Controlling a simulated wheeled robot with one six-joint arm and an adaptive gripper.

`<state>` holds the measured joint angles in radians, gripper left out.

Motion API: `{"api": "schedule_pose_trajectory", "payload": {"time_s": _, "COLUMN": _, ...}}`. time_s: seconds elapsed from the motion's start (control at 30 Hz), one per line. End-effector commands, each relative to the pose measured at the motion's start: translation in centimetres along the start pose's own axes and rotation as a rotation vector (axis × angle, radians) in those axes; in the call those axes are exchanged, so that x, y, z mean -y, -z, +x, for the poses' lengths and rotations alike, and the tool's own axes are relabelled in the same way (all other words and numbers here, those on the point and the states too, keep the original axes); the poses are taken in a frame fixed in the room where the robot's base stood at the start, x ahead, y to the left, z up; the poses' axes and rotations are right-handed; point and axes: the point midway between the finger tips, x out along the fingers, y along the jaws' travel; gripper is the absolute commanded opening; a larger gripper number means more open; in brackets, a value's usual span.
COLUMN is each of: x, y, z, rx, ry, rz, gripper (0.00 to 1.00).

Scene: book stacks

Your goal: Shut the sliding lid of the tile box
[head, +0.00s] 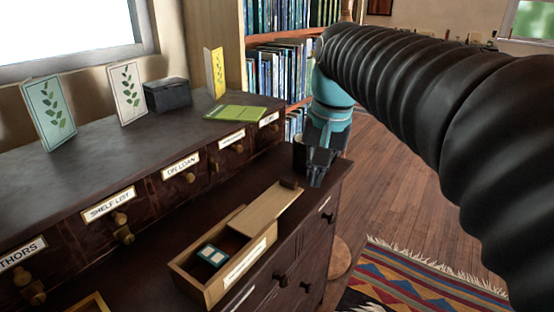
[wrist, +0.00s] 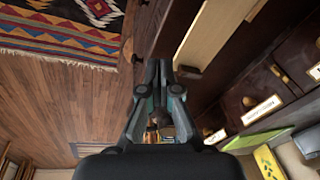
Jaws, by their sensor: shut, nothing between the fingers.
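The pale wooden tile box (head: 183,279) sits on the dark lower cabinet top, with a white label on its front. Its sliding lid (head: 268,211) is partly open: the near-left part of the box is uncovered and shows a teal-and-white tile (head: 211,255). My gripper (head: 317,182) is shut and empty, just right of that block. In the wrist view my fingertips (wrist: 163,68) are beside the block (wrist: 188,72) and the lid (wrist: 215,32); contact is unclear.
A row of labelled drawers (head: 182,166) with knobs stands behind the box. Cabinet drawers with knobs (head: 280,279) are below the front edge. A rug (head: 410,280) and open floor lie right.

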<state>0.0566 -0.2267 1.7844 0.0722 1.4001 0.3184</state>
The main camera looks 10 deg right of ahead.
Motion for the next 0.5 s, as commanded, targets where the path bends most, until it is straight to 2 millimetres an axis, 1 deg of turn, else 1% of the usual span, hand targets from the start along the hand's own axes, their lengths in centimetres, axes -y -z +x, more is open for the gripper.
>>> {"api": "schedule_pose_trajectory", "payload": {"time_s": 0.03, "x": 0.4, "y": 1.5, "z": -0.4, "rx": 0.025, "ry": -0.003, "rz": 0.030, "gripper": 0.00}}
{"api": "schedule_pose_trajectory", "payload": {"time_s": 0.1, "x": 0.8, "y": 3.1, "z": -0.9, "rx": 0.058, "ry": -0.008, "rz": 0.071, "gripper": 0.00}}
{"api": "schedule_pose_trajectory", "payload": {"time_s": 0.3, "x": 1.9, "y": 7.6, "z": -1.9, "rx": 0.154, "ry": -0.027, "rz": 0.185, "gripper": 0.00}}
{"api": "schedule_pose_trajectory", "payload": {"time_s": 0.5, "x": 2.5, "y": 11.7, "z": -2.1, "rx": 0.247, "ry": -0.056, "rz": 0.292, "gripper": 0.00}}
